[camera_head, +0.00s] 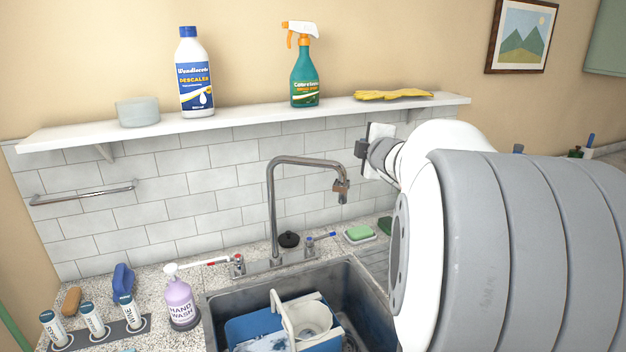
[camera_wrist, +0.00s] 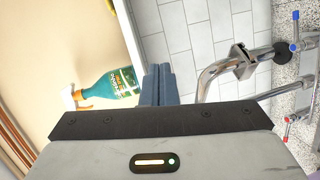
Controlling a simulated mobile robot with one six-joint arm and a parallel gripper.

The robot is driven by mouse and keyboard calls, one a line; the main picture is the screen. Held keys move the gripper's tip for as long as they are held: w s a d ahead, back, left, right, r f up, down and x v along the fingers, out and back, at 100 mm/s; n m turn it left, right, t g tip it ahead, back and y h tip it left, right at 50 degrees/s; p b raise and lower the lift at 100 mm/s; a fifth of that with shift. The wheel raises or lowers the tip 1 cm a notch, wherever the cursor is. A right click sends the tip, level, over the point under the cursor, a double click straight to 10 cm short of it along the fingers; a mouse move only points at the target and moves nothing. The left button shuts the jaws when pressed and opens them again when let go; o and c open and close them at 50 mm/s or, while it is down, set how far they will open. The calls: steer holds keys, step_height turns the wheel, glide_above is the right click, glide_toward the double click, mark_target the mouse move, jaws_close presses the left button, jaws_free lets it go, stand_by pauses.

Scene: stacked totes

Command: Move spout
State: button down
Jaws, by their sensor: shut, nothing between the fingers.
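The spout (camera_head: 310,161) is a bent silver tube rising from behind the sink, with its outlet end (camera_head: 341,190) hanging at the right. Part of my arm covers the right of the head view.
A shelf (camera_head: 240,122) above holds a descaler bottle (camera_head: 195,75), a green spray bottle (camera_head: 305,78) and yellow gloves (camera_head: 393,95).

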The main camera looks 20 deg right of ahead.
steer(key=s+a+f+n+t+y+b, duration=0.1)
steer(key=s+a+f+n+y, duration=0.15)
steer(key=a, duration=0.25)
steer(key=s+a+f+n+y, duration=0.2)
steer(key=s+a+y, duration=0.15)
steer(key=a, duration=0.25)
steer(key=p, duration=0.1)
glide_toward(315, 162)
steer(key=w+a, duration=0.4)
steer(key=a, duration=0.1)
steer(key=shift+w+d+f+p, duration=0.3)
steer(key=shift+w+d+p, duration=0.05)
steer(key=shift+w+d, duration=0.4)
steer(key=shift+w+d+f+p, duration=0.3)
steer(key=shift+w+d+p, duration=0.05)
steer(key=shift+w+d, duration=0.35)
steer(key=shift+w+d, duration=0.75)
steer(key=shift+s+a, duration=0.1)
steer(key=shift+s, duration=0.05)
